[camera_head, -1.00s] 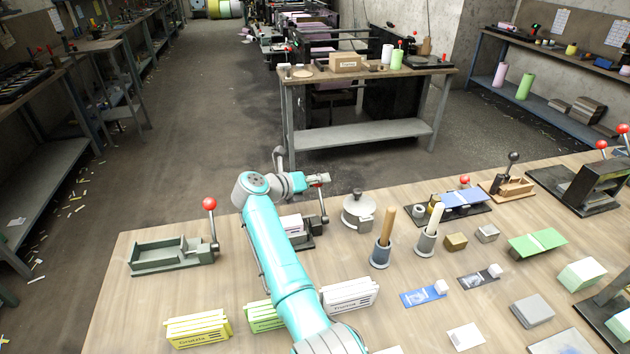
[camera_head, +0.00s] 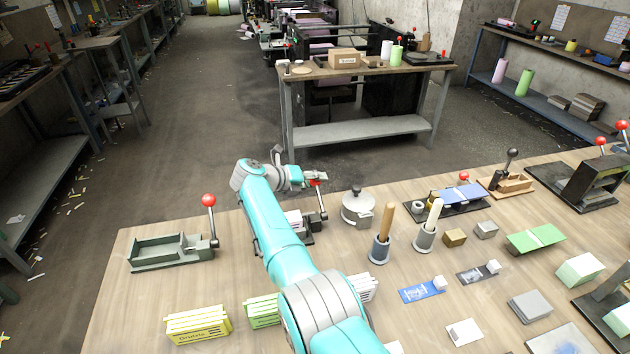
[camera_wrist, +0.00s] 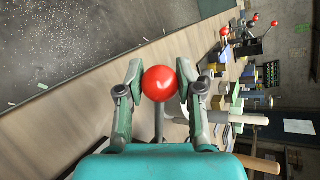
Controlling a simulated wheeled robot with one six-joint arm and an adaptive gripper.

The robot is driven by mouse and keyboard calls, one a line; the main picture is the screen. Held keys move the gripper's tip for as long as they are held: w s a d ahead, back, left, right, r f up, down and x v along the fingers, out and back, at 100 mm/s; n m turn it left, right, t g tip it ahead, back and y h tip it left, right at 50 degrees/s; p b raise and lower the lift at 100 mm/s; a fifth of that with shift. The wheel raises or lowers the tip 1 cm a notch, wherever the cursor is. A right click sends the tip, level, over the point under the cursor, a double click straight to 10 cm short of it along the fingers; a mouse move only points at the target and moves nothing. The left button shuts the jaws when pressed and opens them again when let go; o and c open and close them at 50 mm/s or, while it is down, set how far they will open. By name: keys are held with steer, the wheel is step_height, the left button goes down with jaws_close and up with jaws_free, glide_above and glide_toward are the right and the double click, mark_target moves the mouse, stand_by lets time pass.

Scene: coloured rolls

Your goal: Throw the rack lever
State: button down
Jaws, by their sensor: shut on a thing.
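My gripper (camera_head: 317,178) is at the far edge of the wooden bench, shut on the red ball knob (camera_wrist: 159,83) of a lever. In the wrist view the knob sits between both fingers, with the lever's grey rod (camera_wrist: 159,122) running down from it. In the head view this lever (camera_head: 322,203) rises from a dark rack (camera_head: 308,239) holding white blocks, partly hidden behind my arm. A second, empty green-grey rack (camera_head: 160,256) stands at the left with its own upright red-knobbed lever (camera_head: 209,202), apart from my gripper.
Yellow (camera_head: 198,325) and green (camera_head: 261,311) card stacks lie in front. Bare bench top separates the left rack from the stacks.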

steer(key=shift+f, duration=0.1)
steer(key=c, duration=0.7)
jaws_free()
steer(key=shift+c, duration=0.2)
steer(key=shift+a, duration=0.1)
steer(key=v, duration=1.2)
